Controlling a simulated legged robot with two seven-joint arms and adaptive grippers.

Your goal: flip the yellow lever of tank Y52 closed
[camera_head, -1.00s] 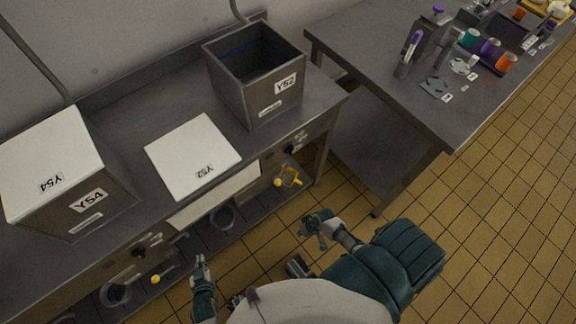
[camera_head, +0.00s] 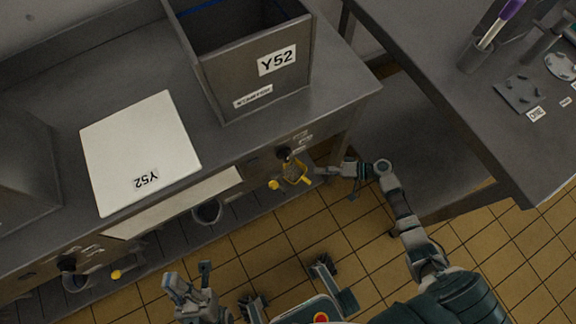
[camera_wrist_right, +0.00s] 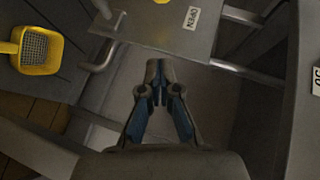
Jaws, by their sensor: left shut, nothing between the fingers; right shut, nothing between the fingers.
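Tank Y52 (camera_head: 255,80) is a grey open-topped box on the bench. Below it, at the bench front, a round yellow knob (camera_head: 273,184) looks like the lever's end. It is cut off at the top of the right wrist view (camera_wrist_right: 162,1), near an OPEN label (camera_wrist_right: 191,17). My right gripper (camera_head: 322,171) is shut and empty, just right of the yellow mesh scoop (camera_head: 297,173) and apart from the knob. It also shows in the wrist view (camera_wrist_right: 160,88). My left gripper (camera_head: 188,284) is shut and empty, low over the floor.
The yellow mesh scoop also shows in the wrist view (camera_wrist_right: 36,46), left of my fingers. A white Y52 lid (camera_head: 140,145) lies on the bench (camera_head: 60,110). A second table (camera_head: 430,80) stands to the right. Another yellow knob (camera_head: 116,274) is at lower left.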

